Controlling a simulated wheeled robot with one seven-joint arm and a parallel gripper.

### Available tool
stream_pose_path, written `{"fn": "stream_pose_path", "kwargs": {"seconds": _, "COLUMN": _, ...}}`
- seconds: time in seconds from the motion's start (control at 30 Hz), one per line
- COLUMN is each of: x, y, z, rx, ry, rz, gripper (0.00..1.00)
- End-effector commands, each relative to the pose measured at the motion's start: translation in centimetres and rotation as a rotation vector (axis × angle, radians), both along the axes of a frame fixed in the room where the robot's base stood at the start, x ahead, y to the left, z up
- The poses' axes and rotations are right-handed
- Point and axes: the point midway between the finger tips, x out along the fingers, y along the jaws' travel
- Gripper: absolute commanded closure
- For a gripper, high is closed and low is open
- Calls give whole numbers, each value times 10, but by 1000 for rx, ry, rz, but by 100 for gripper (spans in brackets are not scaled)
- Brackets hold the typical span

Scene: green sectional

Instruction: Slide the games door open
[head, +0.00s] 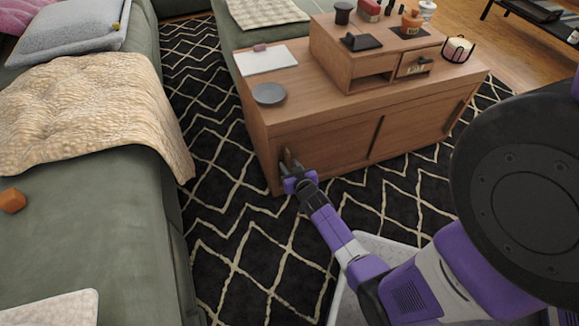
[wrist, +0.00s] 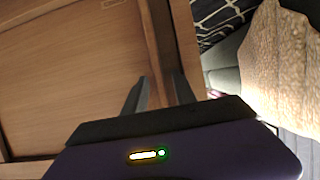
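The wooden cabinet (head: 262,146) has sliding front doors, and its left door (head: 325,147) is at the end where my gripper is. My gripper (head: 287,166) is low at the front's left end, beside a small upright wooden piece (head: 287,156) that looks like a door handle. In the wrist view my gripper (wrist: 158,92) has its fingers apart, with a narrow upright wooden strip (wrist: 158,45) between or just beyond them. I cannot tell whether they touch it. A door panel (wrist: 70,75) fills the left, with a faint, unreadable label (wrist: 112,3) at the top.
A grey plate (head: 269,94), a white board (head: 267,60) and a small drawer unit (head: 350,65) stand on the cabinet. The green sofa (head: 100,210) with a beige blanket (head: 95,110) is at left. Patterned rug (head: 240,240) lies clear between them.

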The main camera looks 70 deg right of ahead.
Motion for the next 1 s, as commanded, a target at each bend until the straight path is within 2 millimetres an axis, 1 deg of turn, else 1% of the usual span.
{"fn": "stream_pose_path", "kwargs": {"seconds": 0.07, "x": 0, "y": 0, "z": 0, "rx": 0, "ry": 0, "rz": 0, "gripper": 67}}
{"fn": "stream_pose_path", "kwargs": {"seconds": 0.17, "x": 0, "y": 0, "z": 0, "rx": -1, "ry": -1, "rz": 0, "gripper": 85}}
{"fn": "stream_pose_path", "kwargs": {"seconds": 0.23, "x": 0, "y": 0, "z": 0, "rx": -1, "ry": -1, "rz": 0, "gripper": 99}}
{"fn": "stream_pose_path", "kwargs": {"seconds": 0.27, "x": 0, "y": 0, "z": 0, "rx": -1, "ry": -1, "rz": 0, "gripper": 100}}
{"fn": "stream_pose_path", "kwargs": {"seconds": 1.0, "x": 0, "y": 0, "z": 1, "rx": -1, "ry": -1, "rz": 0, "gripper": 100}}
